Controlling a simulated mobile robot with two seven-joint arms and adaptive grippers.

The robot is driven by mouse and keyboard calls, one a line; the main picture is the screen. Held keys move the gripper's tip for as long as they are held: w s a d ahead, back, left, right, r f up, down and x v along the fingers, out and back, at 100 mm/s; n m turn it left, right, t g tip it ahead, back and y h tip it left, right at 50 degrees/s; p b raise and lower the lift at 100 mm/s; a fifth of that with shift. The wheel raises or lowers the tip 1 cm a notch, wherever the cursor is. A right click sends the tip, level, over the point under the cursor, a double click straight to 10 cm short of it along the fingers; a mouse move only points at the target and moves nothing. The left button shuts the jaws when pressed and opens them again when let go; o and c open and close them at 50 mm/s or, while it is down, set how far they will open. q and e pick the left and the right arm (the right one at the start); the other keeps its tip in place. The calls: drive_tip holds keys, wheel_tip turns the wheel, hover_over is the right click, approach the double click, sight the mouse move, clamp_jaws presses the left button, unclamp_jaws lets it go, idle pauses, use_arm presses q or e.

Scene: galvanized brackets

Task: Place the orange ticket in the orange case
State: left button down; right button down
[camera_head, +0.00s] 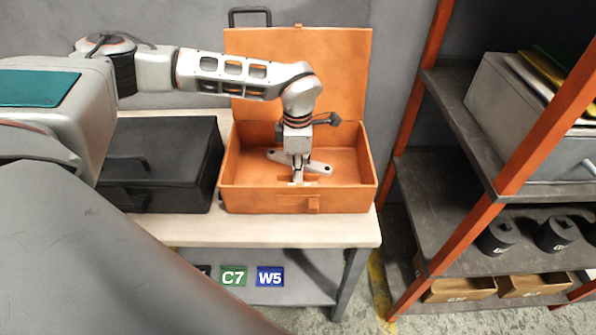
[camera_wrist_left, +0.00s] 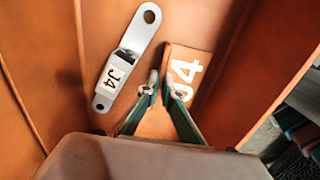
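The orange case (camera_head: 246,192) stands open on the table, its lid up at the back. My left gripper (camera_head: 297,178) reaches down inside it; its fingertips (camera_wrist_left: 161,78) are close together in the left wrist view. The orange ticket (camera_wrist_left: 204,56), marked J4 in white, shows at and beyond these fingertips, inside the case. Part of it is hidden by the right finger. I cannot tell whether the fingers pinch it or it lies free. My right gripper is out of view.
A grey bracket (camera_wrist_left: 133,45) labelled J4 lies in the case beside the gripper. A shut black case (camera_head: 170,150) stands left of the orange one. A shelf rack (camera_head: 440,205) with orange posts is at the right. C7 and W5 labels are below the tabletop.

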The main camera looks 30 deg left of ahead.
use_arm(q)
drive_tip(key=shift+r, duration=0.1)
drive_tip(key=shift+f, duration=0.2)
drive_tip(key=c, duration=2.2)
unclamp_jaws()
drive_tip(key=shift+c, duration=0.2)
drive_tip(key=shift+r, duration=0.1)
wheel_tip(320, 180, up, 12)
drive_tip(key=shift+p, duration=0.3)
